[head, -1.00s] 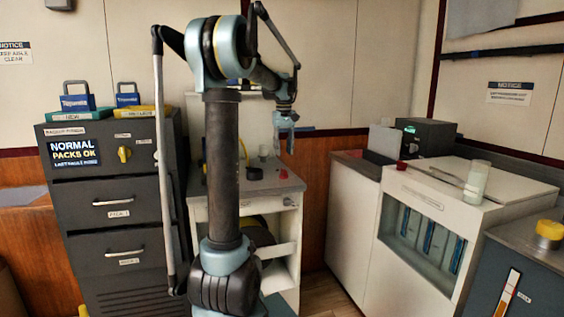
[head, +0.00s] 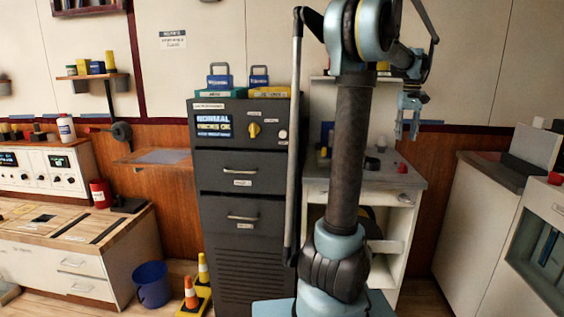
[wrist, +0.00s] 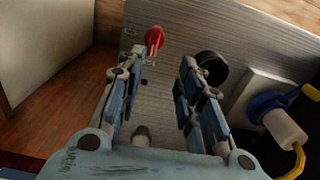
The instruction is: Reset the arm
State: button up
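My arm stands upright in the head view, its upper links bent over to the right. My gripper (head: 408,132) hangs from the arm's end with fingers pointing down, in front of the small grey-topped counter (head: 400,180). In the wrist view my gripper (wrist: 160,68) has its two blue fingers spread well apart. Nothing is held between them. Beyond the fingers are a grey surface, a red object (wrist: 154,38) and a round black object (wrist: 212,67).
A dark drawer cabinet (head: 243,187) stands left of my arm, with two blue padlock-shaped items on top. Orange-striped cones (head: 191,293) and a blue bin (head: 152,284) are on the floor. A wooden-topped workbench (head: 60,222) is at left, white cabinets (head: 470,225) at right.

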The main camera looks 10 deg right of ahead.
jog(key=s+a+f, duration=0.3)
jog(key=a, duration=0.6)
jog(key=s+a+f+n+t, duration=0.1)
jog(key=s+a+f, duration=0.15)
jog(key=a, duration=0.55)
jog(key=s+a+f, duration=0.2)
jog(key=s+a, duration=0.1)
jog(key=a, duration=0.6)
jog(key=s+a+f, duration=0.7)
jog(key=s+f, duration=0.1)
jog(key=f, duration=0.1)
jog(key=s+a+f+n+t, duration=0.1)
jog(key=s+a+f, duration=0.5)
jog(key=f, duration=0.3)
jog(key=shift+s+a+f+n, duration=0.3)
jog(key=shift+s+a, duration=0.1)
jog(key=shift+s, duration=0.45)
jog(key=shift+w+f, duration=0.2)
jog(key=shift+w, duration=0.2)
jog(key=shift+o, duration=0.3)
